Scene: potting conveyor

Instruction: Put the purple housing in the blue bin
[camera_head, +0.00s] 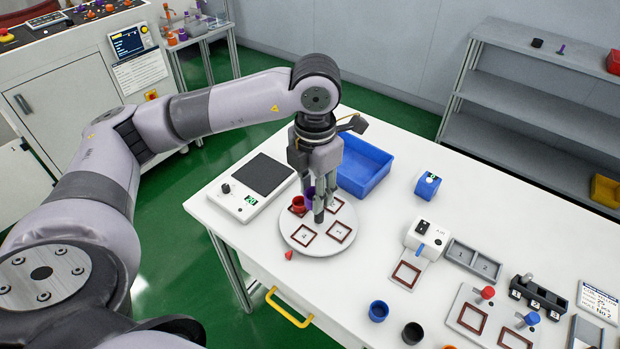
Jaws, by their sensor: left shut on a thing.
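The purple housing (309,193) is a small cup, mostly hidden by the fingers of my left gripper (318,199). My left gripper points down over the round white plate (318,249) and is shut on the purple housing. I cannot tell whether the housing touches the plate. The blue bin (376,181) is an open box on the table, just behind and right of my gripper. It looks empty in the part that shows. My right gripper is not in view.
A red housing (297,205) stands close left of the fingers. A white scale (245,207) is left of the plate. A small blue device (428,185) is right of the bin. Blue (378,311) and black (412,333) cups stand at the front. White table lies clear behind the fixtures.

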